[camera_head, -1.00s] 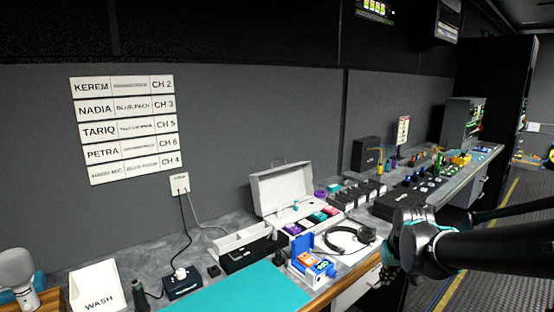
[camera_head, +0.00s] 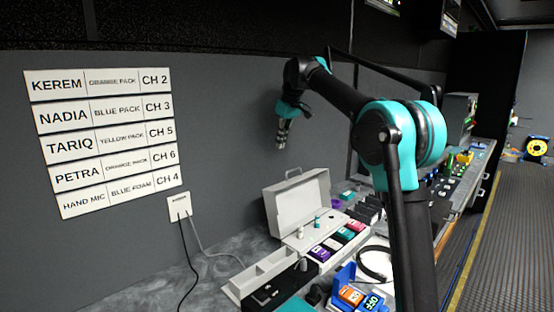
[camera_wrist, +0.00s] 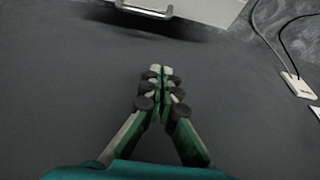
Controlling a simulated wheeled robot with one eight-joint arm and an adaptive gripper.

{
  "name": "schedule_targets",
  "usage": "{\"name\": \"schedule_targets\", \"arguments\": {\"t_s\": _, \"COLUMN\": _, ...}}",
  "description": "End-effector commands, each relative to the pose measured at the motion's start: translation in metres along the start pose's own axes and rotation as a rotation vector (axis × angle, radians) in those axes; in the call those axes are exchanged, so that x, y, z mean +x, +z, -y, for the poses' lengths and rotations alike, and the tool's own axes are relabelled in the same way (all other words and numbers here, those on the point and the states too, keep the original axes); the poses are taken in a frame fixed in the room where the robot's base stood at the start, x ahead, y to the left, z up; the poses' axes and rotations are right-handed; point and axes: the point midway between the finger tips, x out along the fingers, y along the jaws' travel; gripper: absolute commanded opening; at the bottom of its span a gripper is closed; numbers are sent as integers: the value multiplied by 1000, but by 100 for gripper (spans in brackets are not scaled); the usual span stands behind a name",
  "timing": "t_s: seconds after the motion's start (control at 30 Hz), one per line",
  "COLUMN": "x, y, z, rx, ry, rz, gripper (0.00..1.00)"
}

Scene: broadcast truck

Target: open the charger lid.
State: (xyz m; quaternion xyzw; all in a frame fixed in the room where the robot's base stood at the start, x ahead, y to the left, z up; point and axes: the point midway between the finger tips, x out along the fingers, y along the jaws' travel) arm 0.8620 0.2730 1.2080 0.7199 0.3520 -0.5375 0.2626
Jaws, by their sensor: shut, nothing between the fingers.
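A light grey case (camera_head: 285,220) stands on the counter with its lid (camera_head: 302,197) raised near upright and a handle on the lid's top edge. Coloured packs (camera_head: 334,243) sit in a row at its front. No label marks it as the charger, so I cannot tell if this is the charger lid. My gripper (camera_head: 282,145) is above the case, in front of the wall, apart from the lid. In the wrist view my gripper (camera_wrist: 160,72) is shut and empty, and the lid's handle (camera_wrist: 145,12) shows at the top edge.
A white tray and black box (camera_head: 280,290) stand in front of the case. A blue holder (camera_head: 352,296) and a headset (camera_head: 374,264) lie to the right. A wall outlet (camera_head: 179,206) has hanging cables. The wall has name labels (camera_head: 103,140). Air around my gripper is clear.

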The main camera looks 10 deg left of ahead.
Motion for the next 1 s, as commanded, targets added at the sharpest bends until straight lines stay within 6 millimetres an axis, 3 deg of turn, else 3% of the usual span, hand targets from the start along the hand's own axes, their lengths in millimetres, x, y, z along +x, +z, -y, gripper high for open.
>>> {"name": "schedule_targets", "arguments": {"t_s": 0.17, "x": 20, "y": 0, "z": 0, "rx": -1, "ry": 0, "rz": 0, "gripper": 0}}
{"name": "schedule_targets", "arguments": {"t_s": 0.57, "x": 98, "y": 0, "z": 0, "rx": 0, "ry": 0, "rz": 0, "gripper": 0}}
{"name": "schedule_targets", "arguments": {"t_s": 0.8, "x": 88, "y": 29, "z": 0, "rx": 2, "ry": 1, "rz": 0, "gripper": 0}}
{"name": "schedule_targets", "arguments": {"t_s": 1.0, "x": 85, "y": 38, "z": 0, "rx": 1, "ry": 1, "rz": 0, "gripper": 0}}
